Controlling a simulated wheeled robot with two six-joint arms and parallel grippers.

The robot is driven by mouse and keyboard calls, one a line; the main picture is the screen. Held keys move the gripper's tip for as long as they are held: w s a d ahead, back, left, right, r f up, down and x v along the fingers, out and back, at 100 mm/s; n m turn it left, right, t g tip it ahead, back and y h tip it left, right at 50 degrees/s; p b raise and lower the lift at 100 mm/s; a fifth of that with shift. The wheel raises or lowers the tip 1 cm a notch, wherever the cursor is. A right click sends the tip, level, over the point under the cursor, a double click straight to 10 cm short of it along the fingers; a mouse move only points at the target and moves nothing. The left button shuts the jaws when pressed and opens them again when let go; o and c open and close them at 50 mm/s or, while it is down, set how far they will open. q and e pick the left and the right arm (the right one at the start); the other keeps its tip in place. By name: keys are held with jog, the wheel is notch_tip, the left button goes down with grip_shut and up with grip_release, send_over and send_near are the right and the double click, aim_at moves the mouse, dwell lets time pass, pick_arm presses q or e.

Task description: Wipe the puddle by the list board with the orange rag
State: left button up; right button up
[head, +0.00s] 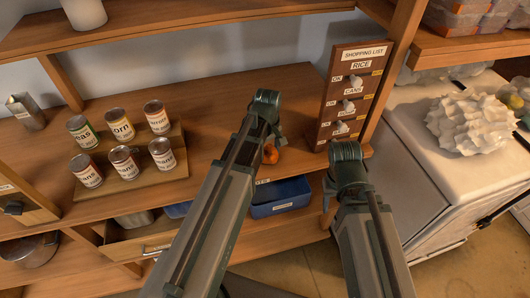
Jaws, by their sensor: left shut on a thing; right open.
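The list board (327,105) stands upright at the right end of the wooden shelf, with SHOPPING LIST, RICE and CANS labels and several white switches. My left gripper (272,140) is over the shelf to the left of the board, shut on the orange rag (271,155). Only a small bunched piece of the rag shows; my arm hides the rest. I cannot tell whether the rag touches the shelf. My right gripper (328,190) is open and empty at the shelf's front edge, below the board. I cannot make out the puddle; my arms cover part of the shelf there.
Several labelled cans (122,162) stand on a stepped wooden riser (140,182) at the left. A metal tin (27,112) is farther left. A blue bin (281,198) sits below the shelf. A white appliance (425,150) stands right. The shelf between riser and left arm is clear.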

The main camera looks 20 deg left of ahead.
pick_arm(q)
jog(key=shift+w+d, duration=0.3)
jog(key=shift+d, duration=0.2)
jog(key=shift+w+d, duration=0.45)
jog(key=shift+d, duration=0.5)
jog(key=shift+s+a, duration=0.2)
jog(key=shift+a, duration=0.3)
jog(key=shift+s+a, duration=0.2)
jog(key=shift+a, duration=0.3)
jog(key=shift+s+a, duration=0.3)
jog(key=shift+s, duration=0.15)
jog(key=shift+s+a, duration=0.15)
jog(key=shift+a, duration=0.15)
jog(key=shift+s+a+r+p, duration=0.15)
jog(key=shift+a+r+p, duration=0.4)
jog(key=shift+r+p, duration=0.2)
jog(key=shift+d+r+p, duration=0.2)
jog(key=shift+r+p, duration=0.85)
jog(key=shift+r, duration=0.05)
jog(key=shift+a+r+p, duration=0.1)
jog(key=shift+r+p, duration=0.25)
notch_tip(320, 180, up, 3)
jog(key=p, duration=0.3)
jog(key=shift+r, duration=0.1)
pick_arm(e)
notch_tip(320, 180, up, 7)
jog(key=shift+d+r, duration=0.2)
jog(key=shift+d, duration=0.2)
